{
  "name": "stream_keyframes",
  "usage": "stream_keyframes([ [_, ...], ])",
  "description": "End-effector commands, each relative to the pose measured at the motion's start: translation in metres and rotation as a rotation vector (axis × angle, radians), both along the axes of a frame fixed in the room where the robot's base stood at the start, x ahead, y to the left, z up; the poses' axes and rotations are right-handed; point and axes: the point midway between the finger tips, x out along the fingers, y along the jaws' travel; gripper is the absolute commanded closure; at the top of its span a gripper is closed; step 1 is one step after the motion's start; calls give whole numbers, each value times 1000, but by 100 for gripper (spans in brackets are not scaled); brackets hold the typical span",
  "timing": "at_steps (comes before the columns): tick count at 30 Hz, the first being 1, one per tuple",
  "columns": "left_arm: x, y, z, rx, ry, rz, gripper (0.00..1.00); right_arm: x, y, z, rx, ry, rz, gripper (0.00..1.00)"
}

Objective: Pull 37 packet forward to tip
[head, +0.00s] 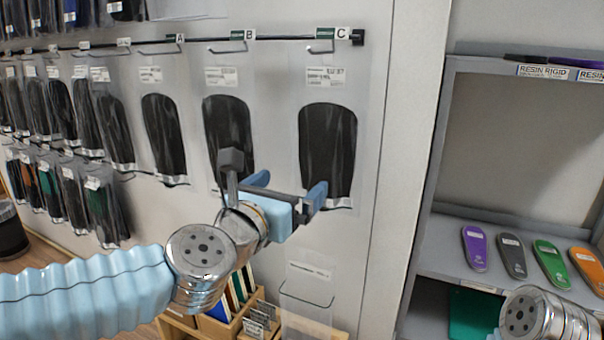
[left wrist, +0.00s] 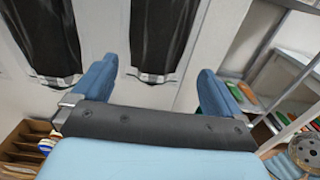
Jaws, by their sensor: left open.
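Clear packets with dark insoles hang from wall hooks marked A, B and C: the A packet (head: 164,135), the B packet (head: 228,125) and the C packet (head: 328,140). My left gripper (head: 289,187) is open and empty, in front of the lower parts of the B and C packets. In the left wrist view its blue fingers (left wrist: 155,75) stand apart, with a dark packet's lower end (left wrist: 155,40) beyond the gap. The gripper hides part of the B packet. My right gripper is out of view.
More packets (head: 60,105) hang in rows at the left. A clear packet (head: 306,300) hangs low under C. A wooden box with folders (head: 228,312) stands below. A grey shelf (head: 450,240) with coloured insoles (head: 548,262) is at the right.

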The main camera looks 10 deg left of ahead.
Motion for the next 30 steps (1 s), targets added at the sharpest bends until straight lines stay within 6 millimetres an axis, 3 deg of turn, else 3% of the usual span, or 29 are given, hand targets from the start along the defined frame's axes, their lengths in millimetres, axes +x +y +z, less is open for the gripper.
stream_keyframes([
  [11, 0, 0, 2, -9, 0, 0, 0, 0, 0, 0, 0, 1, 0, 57],
  [16, 9, -2, 1, -8, 1, 1, 0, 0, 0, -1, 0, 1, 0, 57],
  [30, 91, -30, 0, -4, -1, 0, 0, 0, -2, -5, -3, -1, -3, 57],
])
